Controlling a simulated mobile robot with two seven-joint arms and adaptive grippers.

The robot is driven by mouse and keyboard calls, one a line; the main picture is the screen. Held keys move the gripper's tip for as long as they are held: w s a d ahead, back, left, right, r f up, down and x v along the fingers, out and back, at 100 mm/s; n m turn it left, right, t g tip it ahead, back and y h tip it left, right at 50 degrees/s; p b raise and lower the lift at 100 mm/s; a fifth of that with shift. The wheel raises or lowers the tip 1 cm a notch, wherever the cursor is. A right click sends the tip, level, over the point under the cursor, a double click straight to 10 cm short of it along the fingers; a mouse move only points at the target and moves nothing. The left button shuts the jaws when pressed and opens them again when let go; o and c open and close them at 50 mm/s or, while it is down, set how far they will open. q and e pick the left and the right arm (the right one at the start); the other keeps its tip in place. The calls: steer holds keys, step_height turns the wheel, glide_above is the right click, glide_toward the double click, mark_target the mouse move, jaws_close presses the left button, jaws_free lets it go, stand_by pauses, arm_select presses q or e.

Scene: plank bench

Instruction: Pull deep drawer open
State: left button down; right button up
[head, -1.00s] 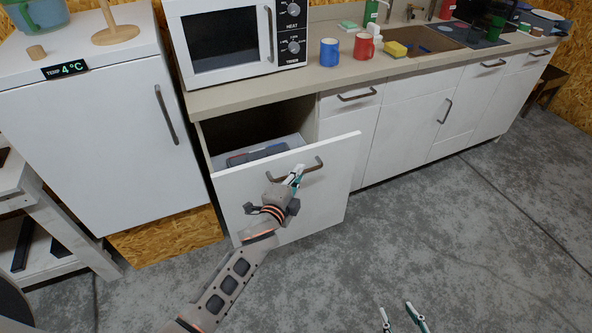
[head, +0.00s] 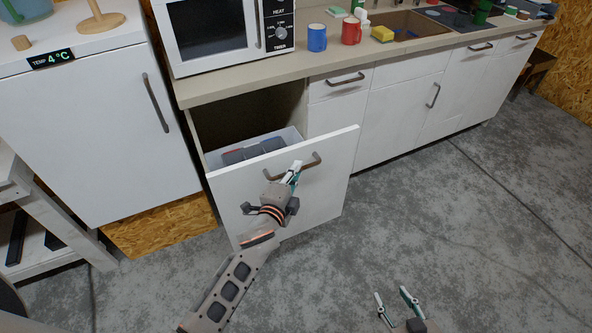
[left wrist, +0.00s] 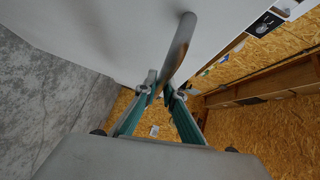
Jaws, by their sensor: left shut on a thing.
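The deep drawer (head: 318,190) has a white front and stands pulled out from the cabinet under the counter, below the microwave. Its inside shows a light bin with dark items (head: 250,152). My left gripper (head: 297,170) is shut on the drawer's brown bar handle (head: 309,165). In the left wrist view the handle (left wrist: 182,45) runs between the fingertips (left wrist: 163,85). My right gripper (head: 393,298) is open and empty above the floor at the bottom of the head view.
A white fridge (head: 85,130) stands left of the drawer. A microwave (head: 215,35), a blue mug (head: 317,38) and a red mug (head: 351,32) are on the counter. The concrete floor (head: 440,220) to the right is clear.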

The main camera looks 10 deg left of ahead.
arm_select(q)
steer(key=c, duration=2.1)
jaws_free()
steer(key=shift+c, duration=0.2)
steer(key=v, duration=1.2)
steer(key=s+a+f+n+g, duration=0.2)
steer(key=s+a+f+n, duration=0.2)
steer(key=s+f+n, duration=0.3)
steer(key=s+a+f+n+g, duration=0.3)
steer(key=s+a+f+n, duration=0.2)
steer(key=s+f+n, duration=0.2)
steer(key=shift+s+f+y, duration=0.3)
steer(key=shift+s+f, duration=0.4)
steer(key=shift+s, duration=0.45)
